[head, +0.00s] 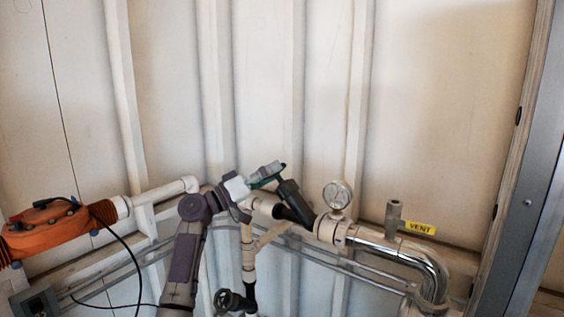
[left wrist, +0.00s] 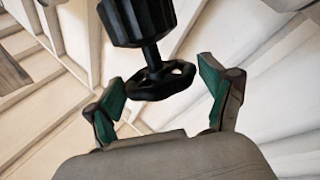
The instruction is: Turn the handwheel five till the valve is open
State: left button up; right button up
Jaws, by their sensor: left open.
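The black handwheel (left wrist: 162,82) shows in the left wrist view, on a short stem below a black valve body (left wrist: 136,20). My left gripper (left wrist: 160,84) is open, with one green-padded finger on each side of the handwheel. Gaps show between the wheel's rim and both pads. In the head view my left gripper (head: 270,174) is at the upper end of the tilted black valve (head: 295,202), left of the pressure gauge. There the handwheel is mostly hidden by the fingers. My right gripper is not in view.
A round gauge (head: 337,194) stands right of the valve, above a shiny bent pipe (head: 400,252) with a yellow VENT tag (head: 420,228). Another black handwheel (head: 234,300) is low in the middle. An orange device (head: 45,229) is at left. The wall above is bare.

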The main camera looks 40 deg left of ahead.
pick_arm(q)
jog(key=shift+p+x, duration=0.35)
jog(key=shift+x, duration=1.35)
